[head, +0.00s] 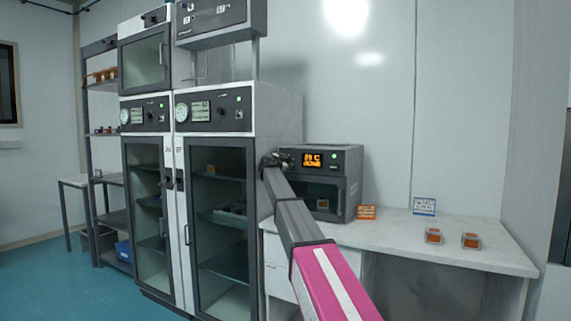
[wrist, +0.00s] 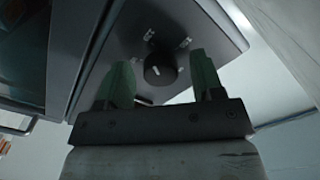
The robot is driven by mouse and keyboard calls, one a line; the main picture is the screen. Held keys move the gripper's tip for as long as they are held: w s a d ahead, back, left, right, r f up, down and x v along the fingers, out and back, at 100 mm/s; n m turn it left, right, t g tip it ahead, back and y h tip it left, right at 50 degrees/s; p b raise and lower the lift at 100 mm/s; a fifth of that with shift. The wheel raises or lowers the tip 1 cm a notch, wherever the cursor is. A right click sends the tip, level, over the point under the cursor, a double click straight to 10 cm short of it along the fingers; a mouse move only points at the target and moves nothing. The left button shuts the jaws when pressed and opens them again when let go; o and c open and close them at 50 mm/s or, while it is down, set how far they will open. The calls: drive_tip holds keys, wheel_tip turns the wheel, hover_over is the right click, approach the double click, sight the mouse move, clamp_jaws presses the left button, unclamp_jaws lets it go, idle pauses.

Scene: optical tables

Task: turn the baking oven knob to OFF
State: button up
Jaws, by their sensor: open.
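The baking oven (head: 352,163) is a dark grey box on the white bench, with a lit orange display (head: 312,160) and a small green light. Its round black knob (wrist: 160,68) shows in the wrist view on the dark front panel, with small white labels around it that are too blurred to read. My gripper (wrist: 160,62) is open, its two green fingers on either side of the knob in the picture. I cannot tell whether they touch it. In the head view my gripper (head: 275,160) is at the oven's left front corner and the knob is hidden behind it.
Tall glass-door cabinets (head: 215,230) stand close on the left of the oven. On the bench (head: 385,238) are an orange card (head: 366,212), a blue-edged sign (head: 424,206) and two small orange-topped boxes (head: 433,236). The bench between them is clear.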

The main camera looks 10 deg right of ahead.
drive_tip(key=c, duration=0.9)
drive_tip(key=m, duration=3)
drive_tip(key=shift+s+r, duration=0.1)
drive_tip(key=shift+r, duration=0.1)
idle(0.7)
